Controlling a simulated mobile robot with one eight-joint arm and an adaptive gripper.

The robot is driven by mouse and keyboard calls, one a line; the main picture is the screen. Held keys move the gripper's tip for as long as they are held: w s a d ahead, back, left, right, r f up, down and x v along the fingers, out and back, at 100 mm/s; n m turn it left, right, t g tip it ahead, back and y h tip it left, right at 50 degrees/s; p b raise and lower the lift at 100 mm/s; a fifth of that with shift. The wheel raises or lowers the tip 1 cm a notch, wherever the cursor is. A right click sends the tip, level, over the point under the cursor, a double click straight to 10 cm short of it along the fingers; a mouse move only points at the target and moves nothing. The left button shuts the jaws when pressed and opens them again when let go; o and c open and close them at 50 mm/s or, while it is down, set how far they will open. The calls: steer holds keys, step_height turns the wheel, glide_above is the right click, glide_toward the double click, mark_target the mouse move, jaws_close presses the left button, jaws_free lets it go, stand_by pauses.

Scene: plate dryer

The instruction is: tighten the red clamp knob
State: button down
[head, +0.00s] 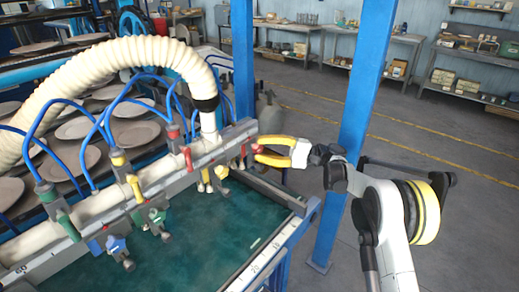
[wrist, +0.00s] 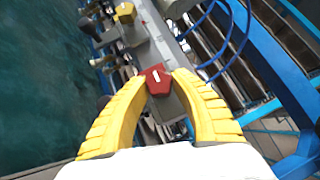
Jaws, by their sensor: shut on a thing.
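The red clamp knob (wrist: 157,80) is in the middle of the wrist view, with a white mark on its face. My gripper (wrist: 162,78) has its two yellow fingers on either side of it, closed on it. In the head view my gripper (head: 256,152) reaches in from the right to the end of the grey bar (head: 207,149). The red knob there (head: 243,156) is at the fingertips and partly hidden by them.
Yellow (head: 222,172), green (head: 157,215) and blue (head: 115,245) knobs sit along the bar. A thick cream hose (head: 110,55) and blue tubes arch above it. A blue post (head: 362,90) stands behind my arm. The floor at right is clear.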

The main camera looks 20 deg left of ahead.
steer(key=c, duration=1)
jaws_free()
steer(key=shift+a, duration=0.1)
steer(key=shift+c, duration=0.2)
steer(key=v, duration=1.2)
